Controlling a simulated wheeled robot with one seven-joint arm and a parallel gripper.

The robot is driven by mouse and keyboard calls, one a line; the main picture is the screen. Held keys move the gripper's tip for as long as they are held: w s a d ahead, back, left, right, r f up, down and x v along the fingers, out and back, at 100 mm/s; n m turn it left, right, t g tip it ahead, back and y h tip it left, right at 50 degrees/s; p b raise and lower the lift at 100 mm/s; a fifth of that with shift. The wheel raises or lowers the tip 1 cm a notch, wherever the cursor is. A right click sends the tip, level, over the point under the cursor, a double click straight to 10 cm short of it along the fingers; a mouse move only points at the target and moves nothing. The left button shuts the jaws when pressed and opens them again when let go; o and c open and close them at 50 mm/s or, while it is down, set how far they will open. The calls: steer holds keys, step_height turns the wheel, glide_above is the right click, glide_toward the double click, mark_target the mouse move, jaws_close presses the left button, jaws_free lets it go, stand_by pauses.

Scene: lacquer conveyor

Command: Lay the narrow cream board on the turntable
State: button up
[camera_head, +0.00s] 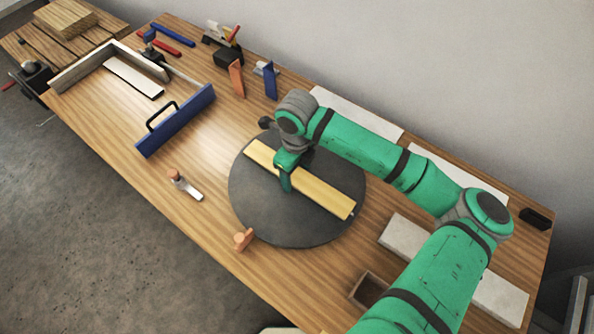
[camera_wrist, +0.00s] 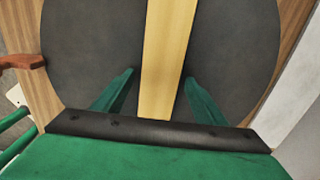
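The narrow cream board (camera_head: 320,194) looks pale yellow and lies across the dark grey round turntable (camera_head: 262,211), seemingly flat on it. One end lies near the turntable's right edge. My gripper (camera_head: 285,181) is low over the board, left of its middle. In the wrist view the board (camera_wrist: 166,60) runs between the two fingers of my gripper (camera_wrist: 159,76). The fingers stand apart, with a small gap at the left finger; the right fingertip is very close to the board's edge. The turntable also shows in the wrist view (camera_wrist: 90,50). My wrist hides part of the board.
A blue panel with a black handle (camera_head: 176,121) stands left of the turntable. A wooden-handled scraper (camera_head: 186,186) and an orange-brown piece (camera_head: 243,239) lie near the front. Pale slabs (camera_head: 408,236) and an open box (camera_head: 369,289) are at the right. The front-left table is fairly clear.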

mark_target(297, 176)
step_height(297, 176, up, 12)
steer(key=shift+r, duration=0.15)
stand_by(0.5)
